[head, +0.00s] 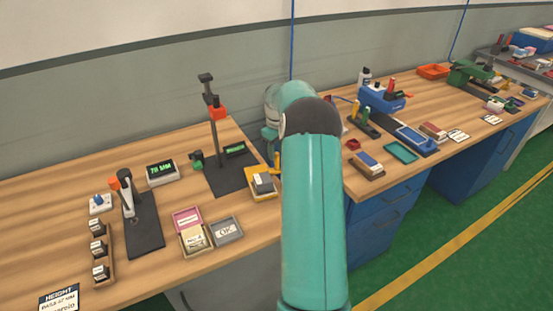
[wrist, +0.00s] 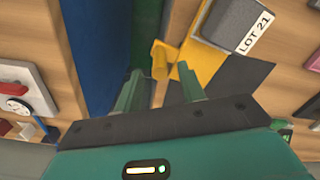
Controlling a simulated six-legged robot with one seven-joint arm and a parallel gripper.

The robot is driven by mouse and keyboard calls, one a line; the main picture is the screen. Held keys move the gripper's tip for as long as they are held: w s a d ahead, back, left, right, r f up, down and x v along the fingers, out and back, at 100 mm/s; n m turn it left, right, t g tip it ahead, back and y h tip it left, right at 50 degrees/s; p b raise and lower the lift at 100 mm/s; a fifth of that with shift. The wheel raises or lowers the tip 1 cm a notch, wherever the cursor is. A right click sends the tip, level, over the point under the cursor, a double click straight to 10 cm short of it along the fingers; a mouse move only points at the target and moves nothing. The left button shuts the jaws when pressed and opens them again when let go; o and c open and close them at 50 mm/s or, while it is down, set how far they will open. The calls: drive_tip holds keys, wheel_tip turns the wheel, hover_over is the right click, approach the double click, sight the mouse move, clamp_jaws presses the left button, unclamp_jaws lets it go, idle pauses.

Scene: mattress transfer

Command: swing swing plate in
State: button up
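The swing plate appears to be the yellow plate (head: 258,194) at the right end of the left bench, by the foot of a dark stand. A dark grey block lies on it; in the wrist view the block (wrist: 232,22) reads LOT 21. The yellow plate (wrist: 204,60) has an upright yellow peg (wrist: 159,58) near its edge. My gripper (wrist: 160,84) is open, its two green fingers apart. The peg shows beyond and between the fingertips; I see no contact. In the head view my arm hides the gripper.
The stand (head: 217,135) with a red part rises beside the plate. A pink tray (head: 187,218), a grey OK tray (head: 226,232) and a green display (head: 162,172) lie to the left. A gap separates this bench from the right bench (head: 420,109).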

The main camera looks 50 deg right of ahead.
sight(277, 169)
wheel_tip(277, 169, down, 4)
drive_tip(key=shift+f, duration=0.2)
clamp_jaws()
